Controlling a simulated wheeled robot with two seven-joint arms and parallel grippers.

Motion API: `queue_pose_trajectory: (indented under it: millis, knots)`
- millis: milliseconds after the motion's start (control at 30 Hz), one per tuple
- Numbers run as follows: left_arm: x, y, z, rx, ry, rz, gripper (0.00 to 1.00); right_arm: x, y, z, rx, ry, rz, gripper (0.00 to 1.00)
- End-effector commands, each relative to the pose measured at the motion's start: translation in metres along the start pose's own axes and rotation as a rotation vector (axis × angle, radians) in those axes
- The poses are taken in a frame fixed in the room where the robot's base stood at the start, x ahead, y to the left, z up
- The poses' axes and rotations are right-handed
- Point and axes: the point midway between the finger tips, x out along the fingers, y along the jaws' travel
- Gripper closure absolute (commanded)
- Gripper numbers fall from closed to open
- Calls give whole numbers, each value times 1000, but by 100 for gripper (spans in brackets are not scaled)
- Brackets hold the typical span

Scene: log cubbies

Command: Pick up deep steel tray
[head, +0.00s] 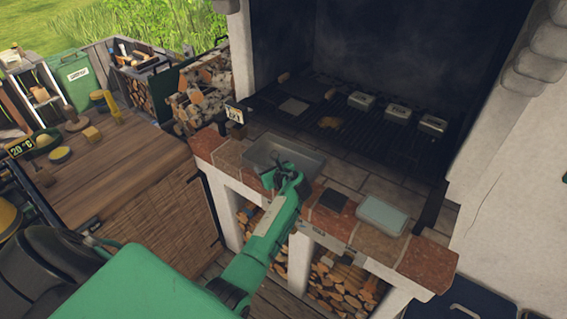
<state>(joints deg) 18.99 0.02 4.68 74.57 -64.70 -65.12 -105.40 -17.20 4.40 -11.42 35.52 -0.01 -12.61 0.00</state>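The deep steel tray (297,155) is a grey, rectangular, open tray on the brick ledge in front of the grill in the head view. My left arm reaches up from the bottom left. Its gripper (276,173) is over the tray's near left side and hides part of its near rim. The fingers look spread apart with nothing between them. I cannot tell whether they touch the tray. My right gripper does not show.
A dark flat block (333,200) and a pale box (382,214) sit right of the tray on the ledge. Metal boxes (398,109) stand on the grill grate (345,133). Firewood fills the niches below. A wooden counter (125,165) with small items is at left.

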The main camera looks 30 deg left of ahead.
Motion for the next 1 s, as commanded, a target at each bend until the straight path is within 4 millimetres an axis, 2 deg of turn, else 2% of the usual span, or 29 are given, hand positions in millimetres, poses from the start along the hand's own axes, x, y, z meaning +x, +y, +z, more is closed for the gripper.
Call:
queue_pose_trajectory:
  millis: [33,200,767,867,1000]
  knots:
    - [0,0,0,0,0,0,68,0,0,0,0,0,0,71]
    - [0,0,0,0,0,0,100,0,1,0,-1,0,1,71]
    - [-2,0,1,0,2,0,100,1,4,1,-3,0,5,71]
    - [-4,0,7,-1,1,-1,100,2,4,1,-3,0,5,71]
    - [-12,0,26,-4,-2,-2,100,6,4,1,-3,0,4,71]
